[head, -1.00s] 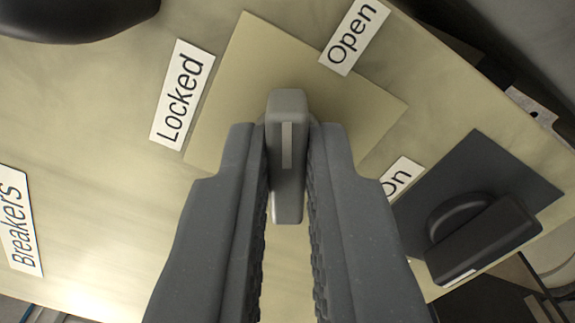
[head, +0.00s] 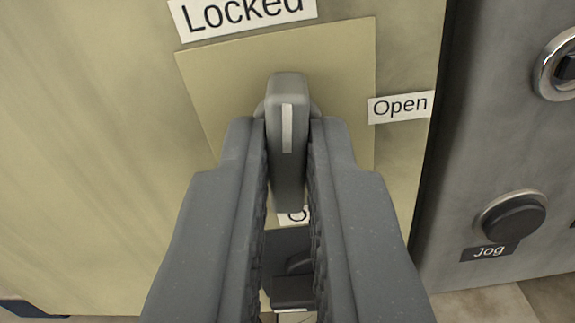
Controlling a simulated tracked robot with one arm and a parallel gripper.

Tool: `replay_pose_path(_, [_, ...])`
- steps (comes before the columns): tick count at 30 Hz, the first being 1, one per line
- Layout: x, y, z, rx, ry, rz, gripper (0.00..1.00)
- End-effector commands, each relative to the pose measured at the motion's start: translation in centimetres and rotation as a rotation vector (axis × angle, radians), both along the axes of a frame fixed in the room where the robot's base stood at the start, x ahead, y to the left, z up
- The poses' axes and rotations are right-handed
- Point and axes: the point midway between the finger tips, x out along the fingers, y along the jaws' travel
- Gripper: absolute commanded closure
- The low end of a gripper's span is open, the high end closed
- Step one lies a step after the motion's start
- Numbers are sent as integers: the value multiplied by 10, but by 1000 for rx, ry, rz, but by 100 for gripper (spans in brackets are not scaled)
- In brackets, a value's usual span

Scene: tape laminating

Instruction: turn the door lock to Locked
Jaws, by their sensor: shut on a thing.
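The door lock (head: 287,95) is a grey knob with a white pointer stripe, on a square beige plate (head: 225,95) in the middle of the head view. Its stripe points up the picture, toward the "Locked" label (head: 243,14) above the plate. The "Open" label (head: 400,107) is at the plate's right edge. My gripper (head: 287,140) is shut on the knob, one finger on each side. The fingers hide the lower part of the plate.
A grey panel at the right carries a dark "Jog" button (head: 514,219) and a ringed control (head: 562,64) above it. A dark switch (head: 292,285) shows between my fingers, below the lock. The panel face at the left is clear.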

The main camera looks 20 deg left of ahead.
Motion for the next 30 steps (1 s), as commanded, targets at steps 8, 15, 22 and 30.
replay_pose_path(8, [3,1,-7,-131,-13,4,100])
replay_pose_path(15, [2,1,-6,-179,-23,5,100])
replay_pose_path(22, [2,1,-6,-185,-24,4,100])
replay_pose_path(30, [2,0,-6,-185,-25,3,68])
